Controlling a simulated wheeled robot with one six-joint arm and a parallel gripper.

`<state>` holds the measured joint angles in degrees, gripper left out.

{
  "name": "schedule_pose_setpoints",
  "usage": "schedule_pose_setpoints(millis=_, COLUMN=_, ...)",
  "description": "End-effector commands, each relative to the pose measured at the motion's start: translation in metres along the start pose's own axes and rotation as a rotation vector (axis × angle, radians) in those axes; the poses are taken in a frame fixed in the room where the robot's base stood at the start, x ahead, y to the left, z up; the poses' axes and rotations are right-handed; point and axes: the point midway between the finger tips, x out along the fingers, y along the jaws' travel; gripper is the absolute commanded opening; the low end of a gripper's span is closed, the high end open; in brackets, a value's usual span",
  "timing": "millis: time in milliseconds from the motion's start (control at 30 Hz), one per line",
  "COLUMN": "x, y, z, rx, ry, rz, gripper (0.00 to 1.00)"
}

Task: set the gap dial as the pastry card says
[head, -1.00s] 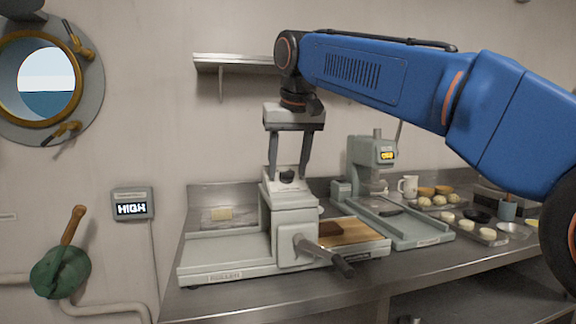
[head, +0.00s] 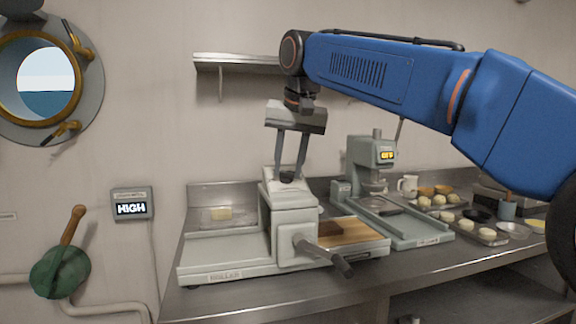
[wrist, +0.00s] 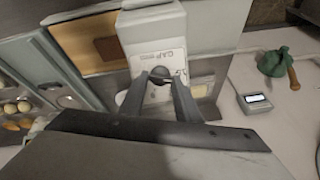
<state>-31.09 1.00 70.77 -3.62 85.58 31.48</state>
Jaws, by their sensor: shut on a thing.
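The gap dial (wrist: 159,73) is a dark round knob on the sloped top of the grey dough roller (head: 294,222). Its face carries a "GAP" label and marks, too blurred to read fully in the wrist view. My gripper (head: 289,176) points down at the roller's top, with its fingers closed in on the dial from both sides. The wrist view shows the fingertips (wrist: 160,80) at the knob. The dial's pointer setting cannot be told. No pastry card can be made out clearly.
A wall display (head: 131,208) reads "HIGH". A brown block lies on a wooden board (head: 362,232) right of the roller. A second grey machine (head: 371,160), a mug (head: 408,185) and trays of buns (head: 436,201) stand further right. A shelf (head: 236,63) hangs behind.

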Motion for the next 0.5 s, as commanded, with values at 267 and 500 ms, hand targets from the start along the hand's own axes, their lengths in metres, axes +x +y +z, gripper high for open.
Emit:
schedule_pose_setpoints(millis=267, x=-0.0003, y=0.0024, z=-0.0002, rx=0.259, ry=0.001, rz=-0.034, gripper=0.07)
schedule_pose_setpoints(millis=500, x=-0.0002, y=0.0031, z=0.0005, rx=0.467, ry=0.001, rz=-0.062, gripper=0.07)
